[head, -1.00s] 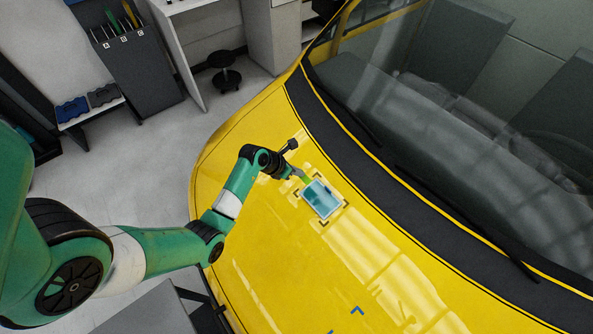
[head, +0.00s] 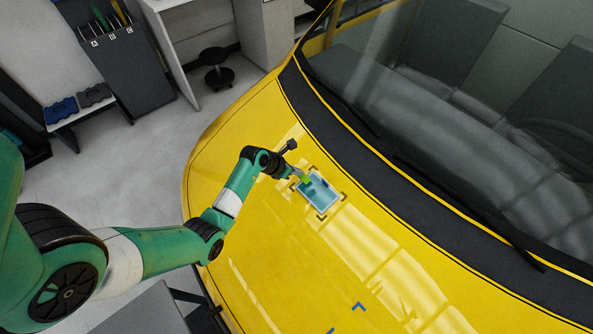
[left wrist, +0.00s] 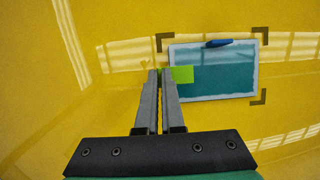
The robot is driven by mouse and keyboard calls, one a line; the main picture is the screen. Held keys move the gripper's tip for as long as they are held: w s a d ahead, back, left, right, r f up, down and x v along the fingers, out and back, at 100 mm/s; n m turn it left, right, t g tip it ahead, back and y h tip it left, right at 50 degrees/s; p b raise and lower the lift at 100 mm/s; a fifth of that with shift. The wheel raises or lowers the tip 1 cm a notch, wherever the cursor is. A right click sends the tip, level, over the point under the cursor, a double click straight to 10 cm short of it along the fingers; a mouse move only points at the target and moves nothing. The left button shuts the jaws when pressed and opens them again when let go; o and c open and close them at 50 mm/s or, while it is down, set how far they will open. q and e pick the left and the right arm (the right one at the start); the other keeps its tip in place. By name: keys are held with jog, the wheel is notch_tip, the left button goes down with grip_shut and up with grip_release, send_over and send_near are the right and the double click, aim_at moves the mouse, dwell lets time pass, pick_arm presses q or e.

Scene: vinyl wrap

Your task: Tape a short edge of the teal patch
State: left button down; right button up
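The teal patch (head: 321,194) lies on the yellow hood inside dark corner marks, with a pale border all round. It also shows in the left wrist view (left wrist: 222,76), with a small dark blue oblong on its far long edge. My left gripper (head: 298,174) is beside the patch's left short edge. In the left wrist view its fingers (left wrist: 161,74) are close together, with a bright green tape piece (left wrist: 182,74) at their tips. The tape reaches over that short edge, near its middle. Whether it touches the patch is unclear. My right gripper is out of view.
The yellow hood (head: 270,230) slopes around the patch and is mostly clear. Blue corner marks (head: 358,307) sit nearer the front. The windshield and black cowl (head: 350,150) are behind. A rack (head: 125,60), a bench and a stool (head: 217,70) stand at the upper left.

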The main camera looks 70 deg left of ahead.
pick_arm(q)
jog(key=shift+w+f+b, duration=0.2)
jog(key=shift+f+b, duration=0.3)
jog(key=shift+f, duration=0.3)
dwell(0.4)
jog(key=shift+f+p, duration=0.1)
jog(key=shift+p, duration=0.2)
dwell(0.9)
dwell(0.4)
jog(key=c, duration=1)
grip_release()
jog(key=shift+o, duration=0.2)
jog(key=p+v, duration=0.3)
jog(key=v, duration=0.8)
jog(key=shift+s+r, duration=0.2)
jog(key=shift+r, duration=0.05)
